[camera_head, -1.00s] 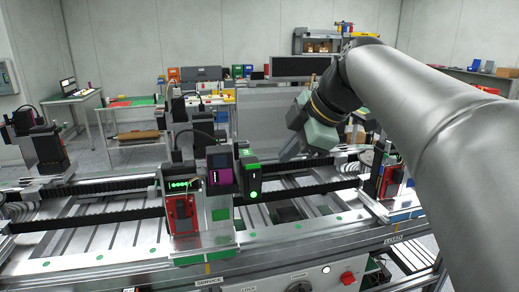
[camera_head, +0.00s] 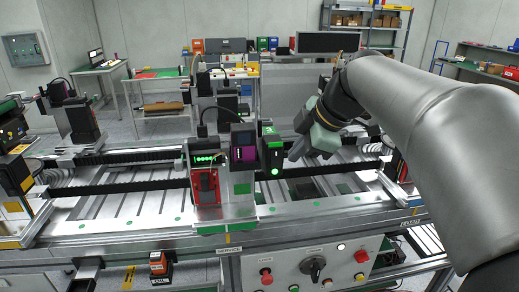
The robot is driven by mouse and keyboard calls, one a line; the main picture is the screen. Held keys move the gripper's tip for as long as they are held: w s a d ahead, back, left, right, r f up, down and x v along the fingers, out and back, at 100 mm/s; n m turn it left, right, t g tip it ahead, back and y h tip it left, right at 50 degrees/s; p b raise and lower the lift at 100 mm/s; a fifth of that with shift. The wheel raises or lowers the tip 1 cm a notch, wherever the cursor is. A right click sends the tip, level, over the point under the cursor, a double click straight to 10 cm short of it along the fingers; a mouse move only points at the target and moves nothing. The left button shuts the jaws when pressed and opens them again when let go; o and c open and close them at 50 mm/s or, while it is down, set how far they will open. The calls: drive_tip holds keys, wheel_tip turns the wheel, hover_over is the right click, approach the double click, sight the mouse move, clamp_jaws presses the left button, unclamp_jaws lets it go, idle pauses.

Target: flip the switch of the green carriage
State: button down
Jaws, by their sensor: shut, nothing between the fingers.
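The green carriage (camera_head: 226,228) sits on the near rail at centre. It is a silver plate with a green strip along its lower edge. It carries a red device (camera_head: 205,186), a black module with green lights (camera_head: 203,159), a purple-screened box (camera_head: 243,153) and a black-and-green box (camera_head: 271,153) with a round green light. I cannot tell for sure which part is its switch. My gripper (camera_head: 293,154) is shut and empty, just right of the black-and-green box, pointing down and left towards it. A small gap seems to separate them, but contact is hard to judge.
Another carriage with a red device (camera_head: 397,167) stands at the right, partly behind my arm. A yellow-trimmed carriage (camera_head: 15,180) stands at the left edge. A control panel (camera_head: 318,268) with buttons and a knob is below the rail. The slatted bed (camera_head: 120,206) is clear left of centre.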

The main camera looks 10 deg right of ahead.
sight(280, 164)
drive_tip(key=shift+w+a+f+p, duration=0.3)
drive_tip(key=shift+w+f+p, duration=0.1)
drive_tip(key=shift+w+f, duration=0.65)
drive_tip(key=shift+w+a+f+p, duration=0.35)
drive_tip(key=shift+w+f, duration=0.55)
drive_tip(key=shift+w, duration=0.1)
drive_tip(key=shift+w+a+f+p, duration=0.3)
drive_tip(key=shift+w+f+p, duration=0.1)
drive_tip(key=shift+w+f, duration=0.65)
drive_tip(key=shift+f, duration=0.1)
drive_tip(key=b, duration=0.2)
drive_tip(key=f+b, duration=0.1)
drive_tip(key=b, duration=0.1)
drive_tip(key=shift+w+t, duration=0.2)
drive_tip(key=shift+t, duration=0.1)
drive_tip(key=shift+w+r+b, duration=0.1)
drive_tip(key=shift+r+b, duration=0.15)
drive_tip(key=shift+b, duration=0.1)
drive_tip(key=shift+r+p, duration=0.55)
drive_tip(key=shift+r, duration=0.5)
